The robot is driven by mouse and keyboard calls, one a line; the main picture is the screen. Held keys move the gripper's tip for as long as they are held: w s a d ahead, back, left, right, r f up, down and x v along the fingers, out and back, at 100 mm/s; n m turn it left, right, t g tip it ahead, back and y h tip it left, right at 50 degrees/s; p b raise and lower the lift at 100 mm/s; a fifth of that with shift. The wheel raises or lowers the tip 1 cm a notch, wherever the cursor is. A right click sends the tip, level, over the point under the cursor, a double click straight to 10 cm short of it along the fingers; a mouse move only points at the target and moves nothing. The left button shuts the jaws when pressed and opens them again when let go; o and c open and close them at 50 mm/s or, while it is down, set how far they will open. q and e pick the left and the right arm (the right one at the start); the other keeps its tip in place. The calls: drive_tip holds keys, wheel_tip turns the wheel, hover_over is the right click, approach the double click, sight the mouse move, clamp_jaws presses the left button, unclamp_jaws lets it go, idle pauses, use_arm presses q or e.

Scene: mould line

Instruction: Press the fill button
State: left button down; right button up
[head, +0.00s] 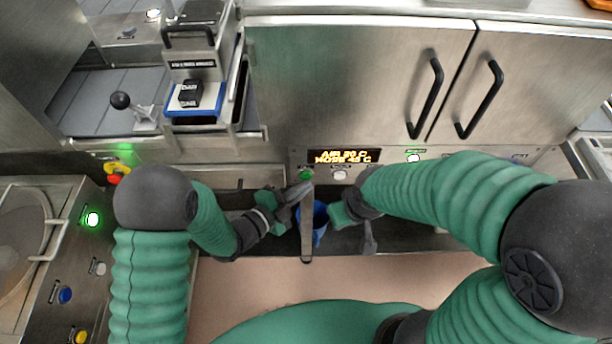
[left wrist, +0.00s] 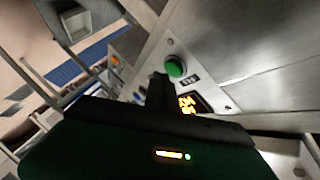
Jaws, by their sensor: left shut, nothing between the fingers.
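A round green button (head: 306,175) sits on the steel front panel, left of the orange-lit display (head: 344,156). It also shows in the left wrist view (left wrist: 175,67), with a small label beside it that I cannot read. My left gripper (head: 298,193) is shut and empty, just below the button in the head view. In the left wrist view its dark fingers (left wrist: 159,92) point toward the button, close to it; I cannot tell whether they touch. My right gripper (head: 342,214) is right of the blue container; its fingers are not clear.
A blue container (head: 319,222) stands between my grippers, partly behind a grey upright bar (head: 306,238). A white button (head: 340,175) and another lit button (head: 413,158) share the panel. Cabinet doors with black handles (head: 425,98) are above. A control panel (head: 40,300) stands at left.

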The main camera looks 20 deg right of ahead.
use_arm(q)
drive_tip(key=shift+s+a, duration=0.1)
drive_tip(key=shift+s, duration=0.1)
drive_tip(key=shift+s, duration=0.15)
drive_tip(key=s, duration=0.2)
drive_tip(key=s+a, duration=0.1)
drive_tip(key=s, duration=0.1)
drive_tip(key=shift+s+a, duration=0.15)
drive_tip(key=shift+s, duration=0.15)
idle(0.6)
